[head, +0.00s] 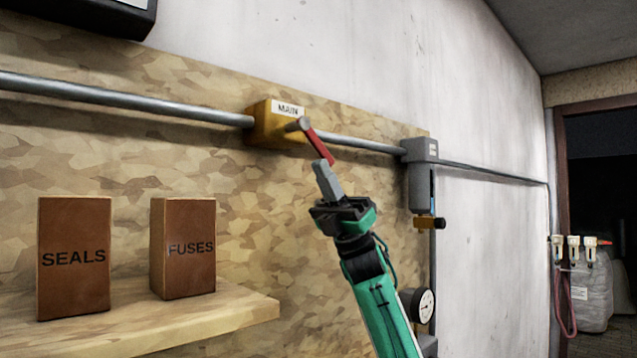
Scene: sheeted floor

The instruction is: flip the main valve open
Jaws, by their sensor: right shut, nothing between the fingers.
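The main valve (268,124) is a yellow block on a grey pipe, with a white label reading MAIN. Its red handle (319,146) runs from a grey hub on the block down and to the right, at a slant to the pipe. My right gripper (323,166) comes up from below, shut and empty. Its fingertips are at the lower end of the red handle; I cannot tell whether they touch it. My left gripper is not in view.
A shelf (215,318) at lower left holds a SEALS box (73,258) and a FUSES box (183,248). A grey filter unit (421,180) and a gauge (423,305) stand right of my arm. A dark doorway (600,150) is at far right.

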